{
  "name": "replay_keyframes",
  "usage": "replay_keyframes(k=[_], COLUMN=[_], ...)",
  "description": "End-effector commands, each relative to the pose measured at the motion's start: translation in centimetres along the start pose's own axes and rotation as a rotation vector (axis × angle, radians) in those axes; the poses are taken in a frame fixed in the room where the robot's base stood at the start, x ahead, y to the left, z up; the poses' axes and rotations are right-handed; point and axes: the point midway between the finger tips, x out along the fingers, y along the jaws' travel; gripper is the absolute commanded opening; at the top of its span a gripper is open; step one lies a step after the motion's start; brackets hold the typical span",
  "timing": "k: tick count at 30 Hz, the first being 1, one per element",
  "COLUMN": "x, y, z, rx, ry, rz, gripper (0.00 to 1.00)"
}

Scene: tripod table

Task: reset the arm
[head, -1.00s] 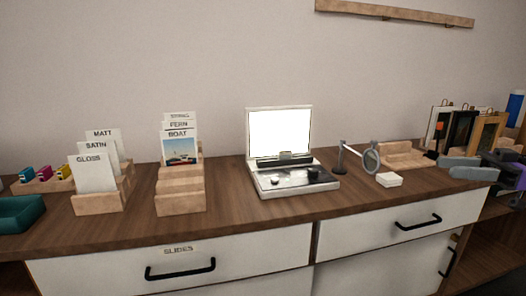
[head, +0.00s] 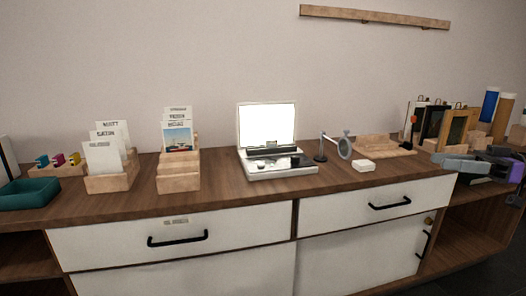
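My gripper (head: 459,164) is at the right edge of the head view, in front of the right end of the wooden counter. It shows as grey elongated parts pointing left, with a dark and purple section of my arm (head: 500,169) behind them. I cannot tell whether the fingers are apart or together. I see nothing clearly held between them.
The counter (head: 225,186) bears a teal tray (head: 30,193), card holders (head: 178,183), a lit screen device (head: 267,125), a magnifier on a stand (head: 344,148) and a white block (head: 363,166). Framed panels (head: 456,130) and blue and tan cylinders stand near my arm.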

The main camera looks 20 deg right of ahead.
Motion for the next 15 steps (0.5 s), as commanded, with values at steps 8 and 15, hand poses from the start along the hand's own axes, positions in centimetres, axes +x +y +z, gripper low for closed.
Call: replay_keyframes(k=[8, 15], x=[0.1, 0.3], y=[4.5, 9.7], z=[-1.0, 2.2], rx=[0.085, 0.184], ry=[-0.038, -0.032], rz=[0.217, 0.483], gripper=[0.39, 0.39])
